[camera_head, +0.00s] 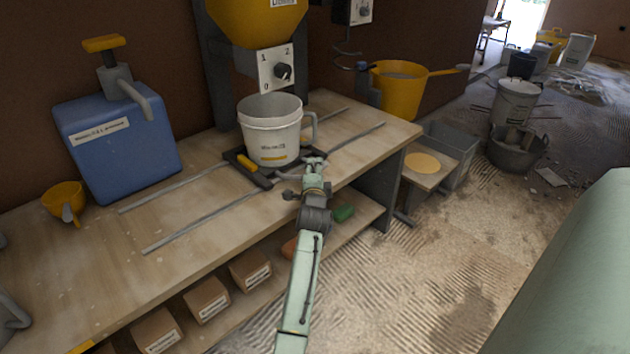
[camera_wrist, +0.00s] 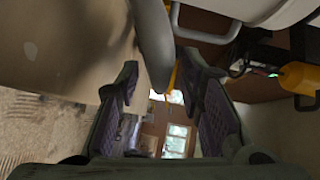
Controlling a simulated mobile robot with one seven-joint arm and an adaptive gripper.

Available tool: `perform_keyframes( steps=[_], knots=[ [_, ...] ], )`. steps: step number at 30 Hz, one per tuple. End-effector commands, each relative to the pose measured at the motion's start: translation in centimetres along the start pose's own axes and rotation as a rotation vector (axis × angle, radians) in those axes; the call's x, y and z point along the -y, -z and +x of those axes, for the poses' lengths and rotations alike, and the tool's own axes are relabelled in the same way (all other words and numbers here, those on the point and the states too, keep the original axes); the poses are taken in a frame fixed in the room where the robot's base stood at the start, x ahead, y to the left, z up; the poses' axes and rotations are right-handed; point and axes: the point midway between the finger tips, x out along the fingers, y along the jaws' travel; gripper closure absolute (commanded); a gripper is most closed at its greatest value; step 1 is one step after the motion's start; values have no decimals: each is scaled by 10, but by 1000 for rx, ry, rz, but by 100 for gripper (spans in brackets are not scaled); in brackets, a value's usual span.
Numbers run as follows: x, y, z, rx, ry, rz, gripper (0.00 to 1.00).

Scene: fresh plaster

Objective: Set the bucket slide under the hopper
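The white bucket (camera_head: 272,139) stands upright on the dark slide (camera_head: 286,178), which has a yellow grip (camera_head: 247,163) at its left. The slide lies across two metal rails on the workbench. The yellow hopper (camera_head: 257,22) hangs above and behind, with a white dial panel (camera_head: 277,68) below it; I cannot tell how well the bucket lines up with the outlet. My gripper (camera_head: 314,165) is at the slide's right front corner. In the wrist view my gripper (camera_wrist: 160,78) is open, with a grey rounded bar (camera_wrist: 154,40) between the fingers; contact is unclear. The bucket (camera_wrist: 250,8) shows above.
A blue container (camera_head: 118,145) and a yellow scoop (camera_head: 65,201) stand on the workbench (camera_head: 195,240) to the left. A yellow tub (camera_head: 400,90) is behind the bench's right end. Boxes (camera_head: 207,299) sit on the shelf below. The floor (camera_head: 420,270) to the right is largely clear.

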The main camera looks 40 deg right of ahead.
Motion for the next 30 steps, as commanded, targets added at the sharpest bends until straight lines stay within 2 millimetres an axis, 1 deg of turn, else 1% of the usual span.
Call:
perform_keyframes(
  steps=[5, 9, 12, 15, 18, 21, 30],
  knots=[
    [-1, -1, -32, 1, 0, -2, 65],
    [-1, -1, -63, 2, 0, -2, 65],
    [-1, -1, -82, 2, 0, -2, 65],
    [-1, -1, -97, 1, 0, -2, 65],
    [-1, -1, -106, 1, -1, -1, 65],
    [0, -1, -110, 1, 0, 0, 65],
    [0, 0, -111, 1, 0, 0, 65]
  ],
)
